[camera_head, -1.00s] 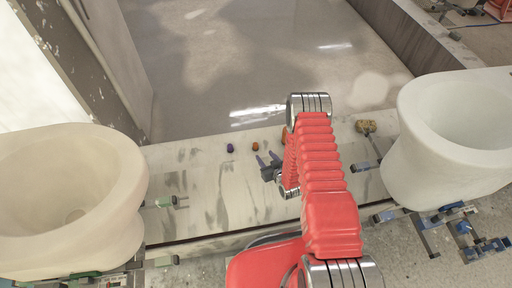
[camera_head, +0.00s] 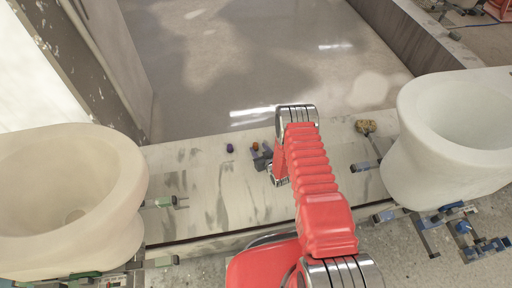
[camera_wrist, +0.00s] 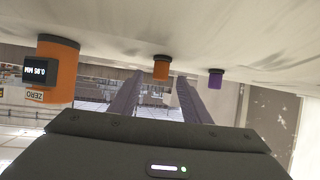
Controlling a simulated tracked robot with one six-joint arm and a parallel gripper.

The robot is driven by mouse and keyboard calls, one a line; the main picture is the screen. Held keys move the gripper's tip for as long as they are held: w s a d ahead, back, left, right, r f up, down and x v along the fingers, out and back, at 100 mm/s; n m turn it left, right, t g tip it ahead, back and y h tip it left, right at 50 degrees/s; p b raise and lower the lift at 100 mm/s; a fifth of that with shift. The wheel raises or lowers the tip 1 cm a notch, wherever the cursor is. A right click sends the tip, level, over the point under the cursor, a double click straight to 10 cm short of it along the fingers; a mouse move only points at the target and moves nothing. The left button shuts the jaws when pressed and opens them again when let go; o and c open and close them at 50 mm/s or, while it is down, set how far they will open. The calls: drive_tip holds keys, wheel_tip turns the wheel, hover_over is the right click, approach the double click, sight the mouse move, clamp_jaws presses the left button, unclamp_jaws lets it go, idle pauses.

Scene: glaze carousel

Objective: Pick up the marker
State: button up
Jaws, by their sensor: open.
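No object is plainly recognisable as a marker. Two small upright pieces stand on the pale ledge: a purple one (camera_head: 230,148) and an orange one (camera_head: 255,146). In the wrist view, which looks upside down, the orange piece (camera_wrist: 161,67) shows beyond and between my fingers, and the purple piece (camera_wrist: 215,78) stands beside it. My gripper (camera_head: 262,155) is open, with nothing between its fingers (camera_wrist: 155,92). In the head view its fingertips are close to the orange piece; contact cannot be told.
A larger orange gauge with a dark display (camera_wrist: 57,72) stands near my gripper in the wrist view. A tan sponge-like piece (camera_head: 365,127) lies to the right on the ledge (camera_head: 210,195). Large white basins (camera_head: 65,185) (camera_head: 465,125) flank the ledge. Its left part is mostly clear.

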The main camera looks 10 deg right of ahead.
sight(256, 147)
drive_tip(key=shift+x, duration=2.65)
drive_tip(key=shift+s, duration=0.1)
clamp_jaws()
